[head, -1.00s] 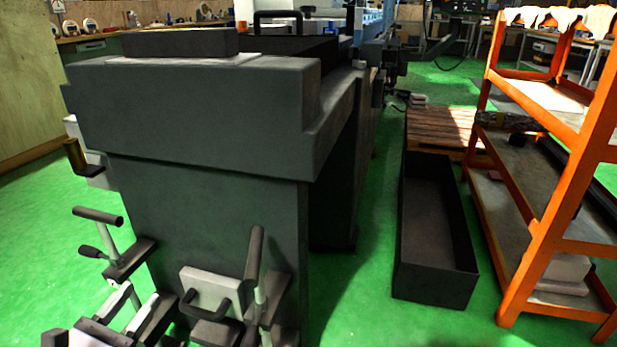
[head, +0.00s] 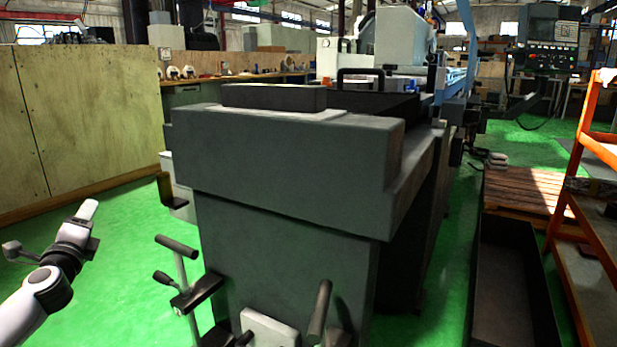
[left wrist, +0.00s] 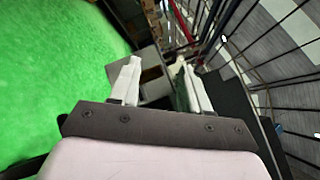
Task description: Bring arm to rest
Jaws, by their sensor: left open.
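My left arm (head: 38,290) comes in from the lower left in the head view. Its left gripper (head: 87,211) points up over the green floor, clear of the grinder and left of it. In the left wrist view the gripper (left wrist: 158,84) shows two pale fingers, spread apart with nothing held between them. The dark grey grinder (head: 285,165) stands in the middle of the head view. My right arm and gripper do not show.
Grinder levers (head: 186,285) stick out at its lower front. A wooden partition (head: 85,120) stands behind my left arm. A dark open bin (head: 505,290), a pallet (head: 525,190) and an orange rack (head: 575,150) are on the right. Green floor left of the grinder is free.

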